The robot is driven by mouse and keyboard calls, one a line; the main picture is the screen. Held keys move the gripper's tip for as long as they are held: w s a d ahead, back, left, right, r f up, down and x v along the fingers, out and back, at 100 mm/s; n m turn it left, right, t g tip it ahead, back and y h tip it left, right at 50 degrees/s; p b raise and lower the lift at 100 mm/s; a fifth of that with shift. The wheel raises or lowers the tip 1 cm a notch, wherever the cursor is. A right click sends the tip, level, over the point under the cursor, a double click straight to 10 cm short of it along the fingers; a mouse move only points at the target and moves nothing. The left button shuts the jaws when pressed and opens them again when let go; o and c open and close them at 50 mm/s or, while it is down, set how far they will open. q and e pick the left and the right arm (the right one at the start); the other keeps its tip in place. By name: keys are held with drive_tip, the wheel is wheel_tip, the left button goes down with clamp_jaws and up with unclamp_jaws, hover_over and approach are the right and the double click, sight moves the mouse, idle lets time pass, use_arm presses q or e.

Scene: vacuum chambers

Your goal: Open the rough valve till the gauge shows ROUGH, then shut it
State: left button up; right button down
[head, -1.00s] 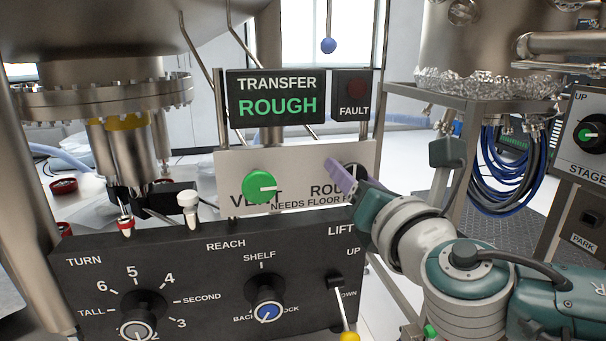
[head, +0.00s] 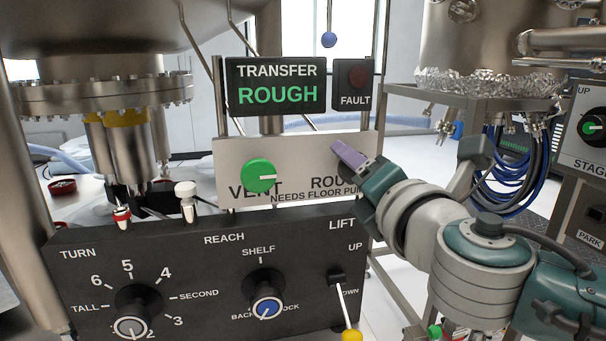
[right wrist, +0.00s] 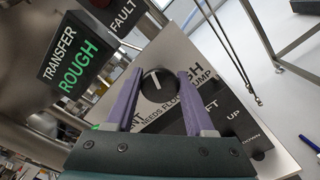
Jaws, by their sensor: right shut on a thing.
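In the right wrist view, the black rough valve knob (right wrist: 155,86) with a white pointer line sits between my purple fingertips (right wrist: 158,76). My right gripper (head: 352,156) is shut on this knob, and in the head view it hides the knob and part of the label. My left gripper is not in view.
The red FAULT lamp (head: 358,77) beside the gauge looks dark. A black control box (head: 205,265) with knobs and a LIFT lever (head: 346,305) stands below the panel.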

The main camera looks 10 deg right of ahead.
drive_tip(key=m+b, duration=0.1)
drive_tip(key=m, duration=0.2)
drive_tip(key=shift+f+m, duration=0.15)
drive_tip(key=shift+m, duration=0.25)
drive_tip(key=m+b, duration=0.1)
drive_tip(key=m, duration=0.1)
drive_tip(key=shift+m, duration=0.4)
drive_tip(key=m, duration=0.5)
drive_tip(key=shift+m+b, duration=0.3)
drive_tip(key=shift+m, duration=0.3)
drive_tip(key=shift+c, duration=1.3)
unclamp_jaws()
